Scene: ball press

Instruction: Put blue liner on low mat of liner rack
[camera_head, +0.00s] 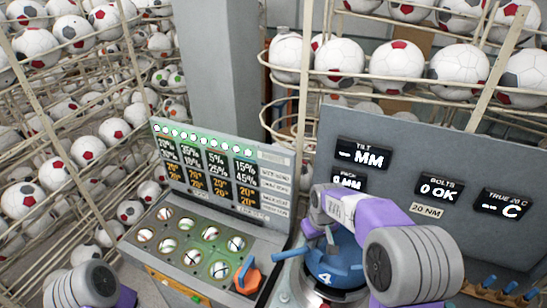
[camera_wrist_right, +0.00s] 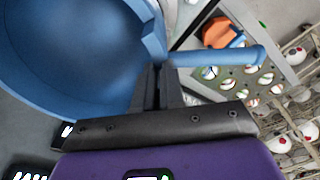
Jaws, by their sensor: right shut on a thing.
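The blue liner (camera_head: 337,262), a round piece marked 4, shows at the lower middle of the head view, below my right gripper (camera_head: 331,240). In the right wrist view its hollow, bowl-like inside (camera_wrist_right: 75,60) fills the left. A blue rod (camera_wrist_right: 215,57) extends right from beside the fingers. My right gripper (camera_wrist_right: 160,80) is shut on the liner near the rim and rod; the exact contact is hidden. The liner rack and its low mat cannot be made out. My left arm shows at lower left, but its gripper is out of view.
A grey console (camera_head: 195,262) with round ball windows and an orange knob (camera_head: 250,278) stands left of the liner. A grey display panel (camera_head: 425,150) stands behind my right arm. Blue-handled pieces (camera_head: 510,287) are at lower right. Wire racks of footballs surround the area.

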